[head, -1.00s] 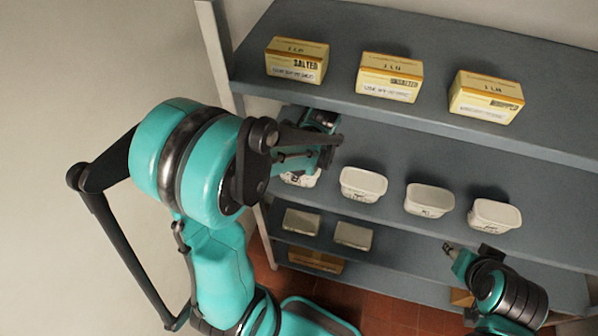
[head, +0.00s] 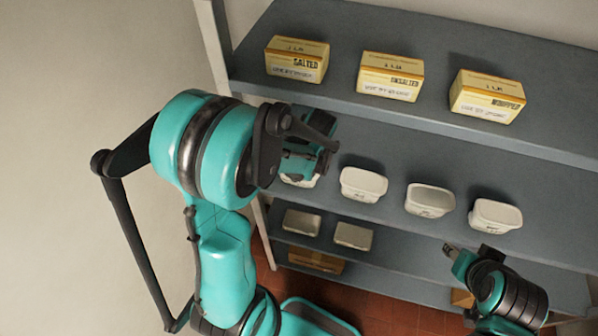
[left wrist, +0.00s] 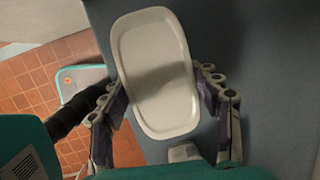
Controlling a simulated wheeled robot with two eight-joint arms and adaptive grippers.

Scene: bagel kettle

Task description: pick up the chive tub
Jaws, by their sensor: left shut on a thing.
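Several white tubs stand in a row on the middle shelf. The leftmost tub (head: 298,182) is mostly hidden behind my left gripper (head: 312,160) in the head view.
Three yellow boxes (head: 297,60), (head: 390,76), (head: 487,96) stand on the top shelf, above my left gripper. Two metallic containers (head: 302,222), (head: 353,236) sit on a lower shelf. A shelf post (head: 214,45) stands at the left.

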